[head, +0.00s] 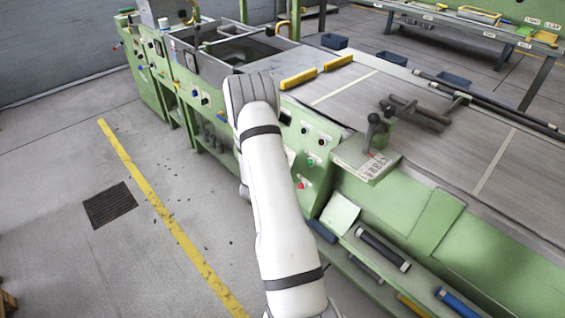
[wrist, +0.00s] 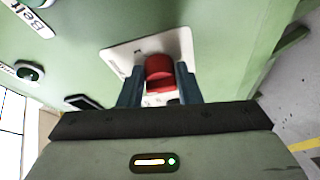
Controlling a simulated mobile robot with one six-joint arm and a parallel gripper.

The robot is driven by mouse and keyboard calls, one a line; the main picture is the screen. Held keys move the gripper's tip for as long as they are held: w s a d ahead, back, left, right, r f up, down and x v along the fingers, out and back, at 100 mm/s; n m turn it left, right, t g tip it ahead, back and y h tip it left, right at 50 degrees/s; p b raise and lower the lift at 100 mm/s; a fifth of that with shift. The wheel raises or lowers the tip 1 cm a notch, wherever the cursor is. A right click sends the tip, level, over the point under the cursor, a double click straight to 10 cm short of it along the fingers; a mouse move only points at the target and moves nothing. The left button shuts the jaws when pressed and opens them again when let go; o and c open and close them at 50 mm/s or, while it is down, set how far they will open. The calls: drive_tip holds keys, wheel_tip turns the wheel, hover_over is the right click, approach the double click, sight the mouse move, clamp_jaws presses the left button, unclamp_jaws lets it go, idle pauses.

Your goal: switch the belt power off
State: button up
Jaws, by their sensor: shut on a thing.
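In the wrist view a red switch knob (wrist: 159,68) stands out from a white plate (wrist: 118,55) on a green panel. My gripper (wrist: 160,78) has its two dark blue fingers on either side of the knob and is shut on it. A label reading "Belt" (wrist: 31,17) is at the upper left, apart from the plate. In the head view my arm reaches to the green machine's front (head: 207,102), and its wrist hides the gripper and the knob. The knob's set position is hard to tell.
In the head view, a panel with red and green buttons (head: 302,185) is right of my arm. The floor left of the yellow line (head: 160,208) is clear around a drain grate (head: 109,205).

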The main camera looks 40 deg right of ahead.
drive_tip(key=shift+w+r, duration=0.1)
drive_tip(key=shift+w, duration=0.1)
drive_tip(key=o, duration=1)
drive_tip(key=shift+s, duration=0.1)
drive_tip(key=shift+c, duration=0.2)
drive_tip(key=v, duration=0.8)
drive_tip(key=shift+d, duration=0.1)
